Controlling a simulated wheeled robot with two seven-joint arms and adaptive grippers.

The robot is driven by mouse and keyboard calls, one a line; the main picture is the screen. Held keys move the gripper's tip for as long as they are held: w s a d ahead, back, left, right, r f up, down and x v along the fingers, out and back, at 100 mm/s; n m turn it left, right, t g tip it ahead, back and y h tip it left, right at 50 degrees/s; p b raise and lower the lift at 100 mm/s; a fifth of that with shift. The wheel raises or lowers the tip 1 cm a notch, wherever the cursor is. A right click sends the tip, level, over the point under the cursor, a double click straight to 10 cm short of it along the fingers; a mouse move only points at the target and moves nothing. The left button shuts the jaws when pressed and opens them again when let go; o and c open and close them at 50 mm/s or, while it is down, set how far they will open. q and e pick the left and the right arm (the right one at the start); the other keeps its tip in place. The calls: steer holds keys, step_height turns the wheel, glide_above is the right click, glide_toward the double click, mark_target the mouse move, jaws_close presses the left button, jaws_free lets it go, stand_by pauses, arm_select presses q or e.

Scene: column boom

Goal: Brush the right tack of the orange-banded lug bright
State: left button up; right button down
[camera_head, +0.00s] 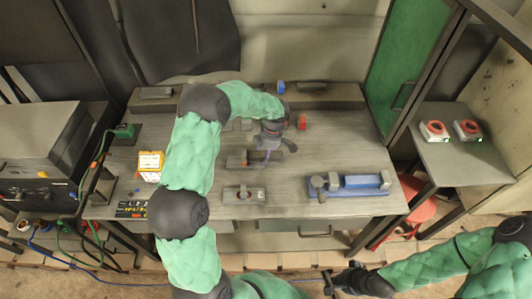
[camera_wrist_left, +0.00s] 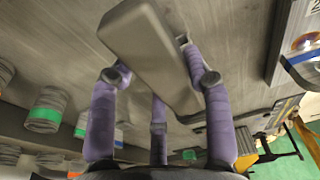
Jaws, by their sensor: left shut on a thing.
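My left gripper (camera_head: 268,152) reaches down over the middle of the grey bench. In the left wrist view its purple fingers (camera_wrist_left: 158,115) are closed around a plain grey block (camera_wrist_left: 150,45), which slants up and left. I cannot make out any bristles on the block. A red-orange banded piece (camera_head: 302,122) stands on the bench just right of the gripper; it may be the orange-banded lug. Its tacks are too small to tell apart. My right gripper (camera_head: 330,283) is low at the front, away from the bench; its fingers are unclear.
A plate with a reddish ring (camera_head: 244,194) lies at the front of the bench (camera_head: 290,215). A blue vise-like fixture (camera_head: 362,182) stands front right. A blue-banded piece (camera_head: 281,87) is at the back.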

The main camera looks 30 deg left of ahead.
arm_select(q)
steer(key=shift+f+b, duration=0.25)
steer(key=shift+b, duration=0.1)
stand_by(0.7)
steer(key=shift+w+a+b, duration=0.3)
steer(key=shift+w+a, duration=0.05)
steer(key=shift+w, duration=0.2)
steer(key=shift+s+d, duration=0.1)
steer(key=shift+s, duration=0.05)
steer(key=shift+s+d+b, duration=0.2)
steer(key=shift+s+d, duration=0.1)
steer(key=shift+s, duration=0.2)
steer(key=shift+s+d+b, duration=0.2)
steer(key=shift+s+d, duration=0.05)
steer(key=shift+s, duration=0.2)
steer(key=shift+w+a, duration=0.1)
steer(key=shift+w, duration=0.05)
